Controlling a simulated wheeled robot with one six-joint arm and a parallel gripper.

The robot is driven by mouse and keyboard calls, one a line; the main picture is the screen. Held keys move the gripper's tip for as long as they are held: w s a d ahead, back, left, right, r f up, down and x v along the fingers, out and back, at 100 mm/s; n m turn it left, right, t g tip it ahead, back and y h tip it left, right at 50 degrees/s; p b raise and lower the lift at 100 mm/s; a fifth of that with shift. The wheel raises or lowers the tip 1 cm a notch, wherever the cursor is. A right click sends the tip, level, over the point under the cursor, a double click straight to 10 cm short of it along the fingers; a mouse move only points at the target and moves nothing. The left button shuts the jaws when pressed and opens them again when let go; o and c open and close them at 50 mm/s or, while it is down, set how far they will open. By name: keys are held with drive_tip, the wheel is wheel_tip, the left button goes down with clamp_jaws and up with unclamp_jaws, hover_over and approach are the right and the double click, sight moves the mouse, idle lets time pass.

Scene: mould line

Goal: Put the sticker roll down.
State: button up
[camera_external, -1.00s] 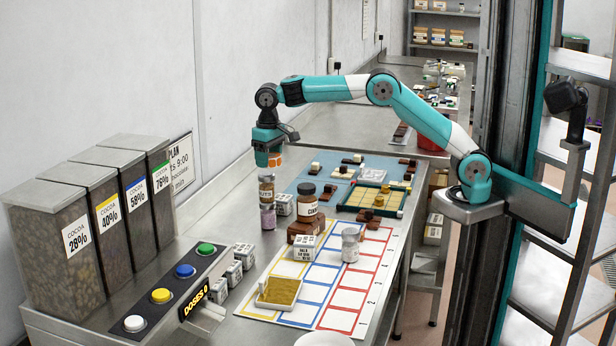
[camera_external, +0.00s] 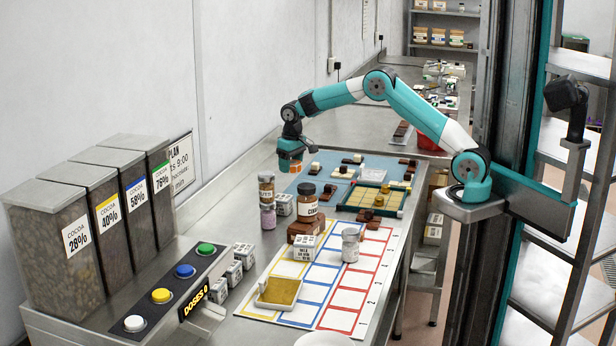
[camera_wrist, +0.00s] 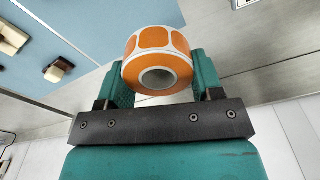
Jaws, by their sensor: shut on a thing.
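The sticker roll (camera_wrist: 158,60) is a white roll with orange stickers and a hollow core. In the wrist view it sits between the two teal fingers of my gripper (camera_wrist: 160,78), which is shut on it. In the external view my gripper (camera_external: 291,165) holds the orange roll (camera_external: 290,166) above the back left part of the bench, near the left edge of the blue mat (camera_external: 312,165). I cannot tell how high the roll is above the surface.
Chocolate pieces (camera_external: 353,160) lie on the mat to the right. The wall (camera_external: 250,80) is close on the left. Bare steel bench (camera_external: 345,125) lies behind the mat.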

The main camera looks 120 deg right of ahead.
wheel_tip(320, 180, down, 10)
drive_tip(key=shift+r+p, duration=0.15)
drive_tip(key=shift+p, duration=0.55)
drive_tip(key=o, duration=0.9)
